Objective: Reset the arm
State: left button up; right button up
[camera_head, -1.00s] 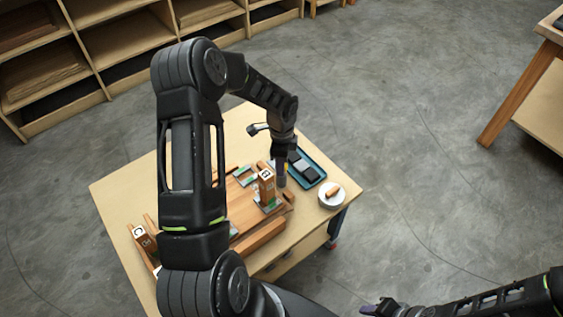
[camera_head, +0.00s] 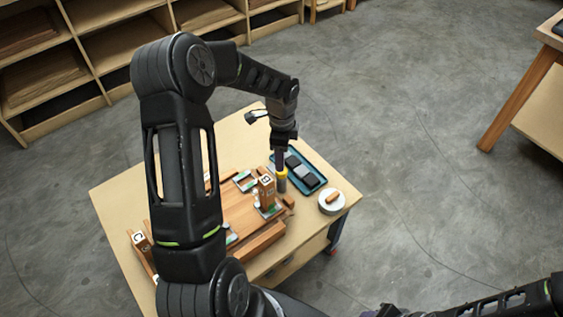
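My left arm reaches across the wooden table (camera_head: 120,188). My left gripper (camera_head: 281,163) points down above the table, between a wooden block with a letter mark (camera_head: 266,190) and a blue tray (camera_head: 316,178). A small yellow-banded thing (camera_head: 282,184) shows right at its fingertips; I cannot tell whether the fingers are shut on it. My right gripper (camera_head: 384,311) is at the bottom edge, largely cut off, over the floor and away from the table.
The blue tray holds several dark and grey blocks. A round white dish (camera_head: 331,208) with a wooden piece stands at the table's right corner. Another lettered block (camera_head: 140,240) is at the left. Shelves (camera_head: 110,45) line the back; a second table (camera_head: 520,95) is far right.

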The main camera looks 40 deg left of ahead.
pick_arm(q)
jog(key=shift+r, duration=0.55)
jog(key=shift+w, duration=0.1)
jog(key=d+f+n+t+h, duration=0.2)
jog(key=d+f+n, duration=0.25)
jog(key=d, duration=0.25)
jog(key=d+f+n+t+h, duration=0.1)
jog(key=d+f+n+t, duration=0.15)
jog(key=d+n, duration=0.4)
jog(key=s+d+f+n+g+p, duration=0.1)
jog(key=s+d+f+g, duration=0.1)
jog(key=s+d, duration=0.6)
jog(key=s+d+f+n+g+h+p, duration=0.1)
jog(key=s+d+f, duration=0.4)
jog(key=s, duration=0.8)
jog(key=d+n, duration=0.1)
jog(key=d, duration=0.2)
jog(key=shift+s+f+g+p, duration=0.2)
jog(key=shift+s+g+p, duration=0.1)
jog(key=shift+g+p, duration=0.05)
